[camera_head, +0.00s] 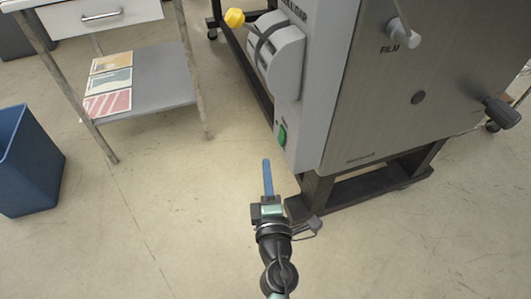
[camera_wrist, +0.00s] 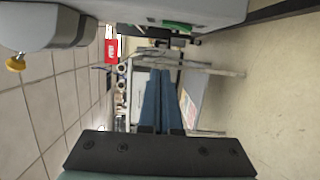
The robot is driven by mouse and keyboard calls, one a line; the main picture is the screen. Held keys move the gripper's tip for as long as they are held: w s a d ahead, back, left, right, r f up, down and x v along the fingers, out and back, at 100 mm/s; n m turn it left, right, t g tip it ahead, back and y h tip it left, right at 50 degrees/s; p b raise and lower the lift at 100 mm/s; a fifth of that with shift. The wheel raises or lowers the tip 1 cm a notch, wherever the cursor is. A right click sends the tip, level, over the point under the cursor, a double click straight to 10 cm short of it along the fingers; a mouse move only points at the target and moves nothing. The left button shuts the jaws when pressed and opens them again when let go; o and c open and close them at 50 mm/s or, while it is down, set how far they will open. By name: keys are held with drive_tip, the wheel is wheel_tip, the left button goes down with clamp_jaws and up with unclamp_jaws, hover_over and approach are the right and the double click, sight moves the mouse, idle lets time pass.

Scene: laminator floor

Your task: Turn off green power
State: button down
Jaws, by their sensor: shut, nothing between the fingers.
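The green power switch (camera_head: 282,135) is on the lower front corner of the grey laminator (camera_head: 310,120). It shows at the top of the wrist view as a green strip (camera_wrist: 178,26), seen at a steep angle, so its on or off position cannot be told. My gripper (camera_head: 267,163) is below and slightly left of the switch in the head view, apart from it. Its blue fingers (camera_wrist: 161,74) are shut together with nothing between them.
A yellow knob (camera_head: 234,17) sticks out from the laminator's upper left. A wheeled black frame (camera_head: 375,181) carries the machine. A table with a lower shelf (camera_head: 165,85) and a blue bin (camera_head: 28,160) stand left. Floor between is clear.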

drive_tip(key=shift+s+d, duration=0.1)
drive_tip(key=shift+s, duration=0.7)
drive_tip(key=w+d+r+m+t+h, duration=0.1)
drive_tip(key=r+m, duration=0.1)
drive_tip(key=r, duration=0.3)
drive_tip(key=w+d+r+m+t+h, duration=0.1)
drive_tip(key=r+m, duration=0.1)
drive_tip(key=r, duration=0.4)
drive_tip(key=w+d+r+m+t+h, duration=0.1)
drive_tip(key=r, duration=0.5)
drive_tip(key=shift+r+m+t, duration=0.1)
drive_tip(key=shift+m+t, duration=0.2)
drive_tip(key=shift+m, duration=0.1)
wheel_tip(320, 180, up, 18)
drive_tip(key=s+d+m+t+h, duration=0.2)
drive_tip(key=s+m+h, duration=0.15)
drive_tip(key=m, duration=0.45)
drive_tip(key=s+a+r+m+t+y+p, duration=0.1)
drive_tip(key=s+a+r+m+t+y, duration=0.15)
drive_tip(key=s+r, duration=0.6)
drive_tip(key=s+a+r+m+t+y+p, duration=0.1)
drive_tip(key=s+a+r+m+y+p, duration=0.2)
drive_tip(key=r, duration=1.1)
wheel_tip(320, 180, up, 23)
drive_tip(key=p, duration=2.2)
drive_tip(key=shift+s+a+r, duration=0.15)
drive_tip(key=shift+a, duration=0.25)
